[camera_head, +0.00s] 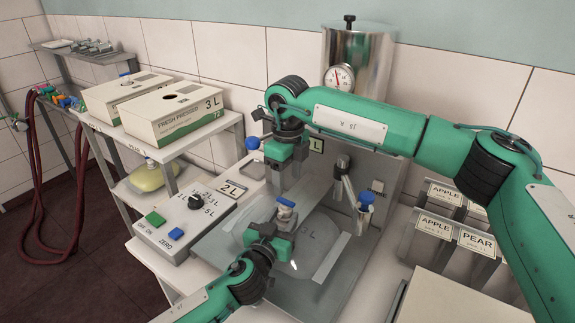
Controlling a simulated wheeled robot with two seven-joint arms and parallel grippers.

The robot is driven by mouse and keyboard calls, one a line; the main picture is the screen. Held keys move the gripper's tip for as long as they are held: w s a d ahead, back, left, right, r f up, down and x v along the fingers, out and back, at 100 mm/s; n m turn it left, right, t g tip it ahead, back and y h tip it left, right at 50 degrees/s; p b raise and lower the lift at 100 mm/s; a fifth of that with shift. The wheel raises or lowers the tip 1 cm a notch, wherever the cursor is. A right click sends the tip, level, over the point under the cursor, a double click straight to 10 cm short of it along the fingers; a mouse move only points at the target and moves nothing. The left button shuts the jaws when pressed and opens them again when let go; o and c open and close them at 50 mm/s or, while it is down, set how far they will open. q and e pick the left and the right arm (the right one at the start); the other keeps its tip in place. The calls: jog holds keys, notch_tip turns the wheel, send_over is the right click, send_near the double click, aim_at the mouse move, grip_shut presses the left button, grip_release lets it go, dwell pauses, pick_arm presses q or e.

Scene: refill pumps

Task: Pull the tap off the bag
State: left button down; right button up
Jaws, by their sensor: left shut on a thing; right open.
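A small tap (286,206) with a blue and white top stands at the bag's spout. My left gripper (278,228) comes in from the lower left and is shut at the spout, just below the tap's top. Its fingers hide the joint between tap and bag. My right gripper (288,186) points down, open and empty, just above the tap. I cannot tell whether it touches the tap.
A control box (185,220) with a dial and buttons stands left of the plate. A blue-knobbed lever (366,199) stands on the right. Cartons (172,112) and a yellow bag (150,178) sit on the left shelves. Labelled canisters (432,228) are at right.

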aim_at(288, 201)
notch_tip(288, 201, down, 8)
jog(key=shift+f, duration=0.15)
dwell(0.3)
jog(key=c, duration=1.2)
jog(key=shift+r, duration=0.35)
jog(key=shift+c, duration=0.2)
jog(key=shift+r, duration=0.9)
jog(key=shift+r, duration=0.15)
jog(key=shift+r, duration=1.9)
pick_arm(q)
jog(key=c, duration=0.8)
grip_release()
